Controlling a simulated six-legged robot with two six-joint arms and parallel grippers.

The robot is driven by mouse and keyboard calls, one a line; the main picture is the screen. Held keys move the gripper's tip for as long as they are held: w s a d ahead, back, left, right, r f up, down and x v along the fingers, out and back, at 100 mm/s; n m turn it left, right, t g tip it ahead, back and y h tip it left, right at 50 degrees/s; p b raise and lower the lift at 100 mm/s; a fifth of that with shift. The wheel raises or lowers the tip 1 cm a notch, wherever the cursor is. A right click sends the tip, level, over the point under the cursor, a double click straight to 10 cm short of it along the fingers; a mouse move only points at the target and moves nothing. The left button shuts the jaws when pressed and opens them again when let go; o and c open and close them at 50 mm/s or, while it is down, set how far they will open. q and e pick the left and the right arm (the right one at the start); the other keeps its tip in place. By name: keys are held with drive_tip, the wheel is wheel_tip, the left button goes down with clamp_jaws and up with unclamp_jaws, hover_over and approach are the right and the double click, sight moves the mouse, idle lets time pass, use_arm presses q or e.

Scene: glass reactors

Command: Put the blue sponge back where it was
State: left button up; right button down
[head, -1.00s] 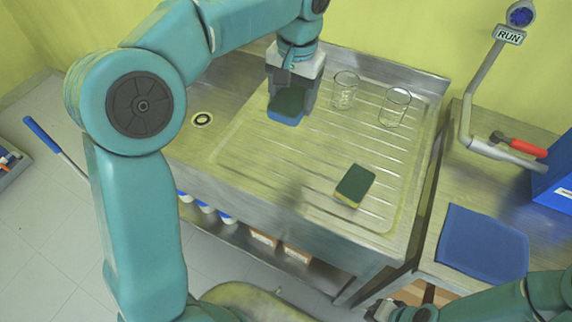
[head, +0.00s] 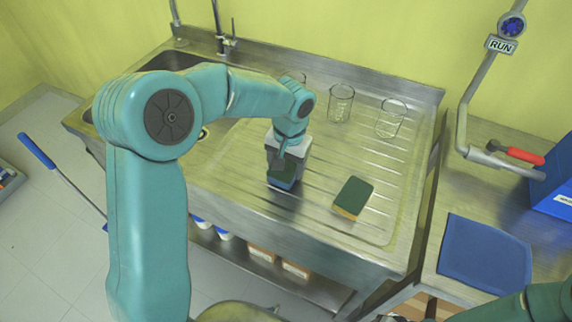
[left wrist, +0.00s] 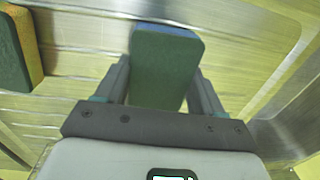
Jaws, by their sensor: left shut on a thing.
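The blue sponge (head: 282,183) with a dark green top is between the fingers of my left gripper (head: 284,170), which is shut on it. It is at the front left of the ribbed drainboard (head: 330,150); I cannot tell whether it touches the metal. In the left wrist view the sponge's green face (left wrist: 165,68) shows between the fingers (left wrist: 162,85). A second sponge, yellow with a green top (head: 353,196), lies on the drainboard to the right. It also shows at the left edge of the left wrist view (left wrist: 18,50). My right gripper is not visible.
Glass beakers (head: 340,103) (head: 391,118) stand along the back of the drainboard. A sink basin (head: 172,61) and tap (head: 222,40) are at the back left. A blue mat (head: 485,254) lies on the right bench. The drainboard's middle is clear.

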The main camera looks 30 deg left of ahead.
sight(288, 166)
use_arm(q)
drive_tip(key=shift+a+f, duration=0.1)
drive_tip(key=shift+f, duration=0.4)
drive_tip(key=shift+f, duration=0.1)
drive_tip(key=o, duration=1.1)
wheel_tip(288, 166, up, 12)
drive_tip(key=shift+d, duration=0.4)
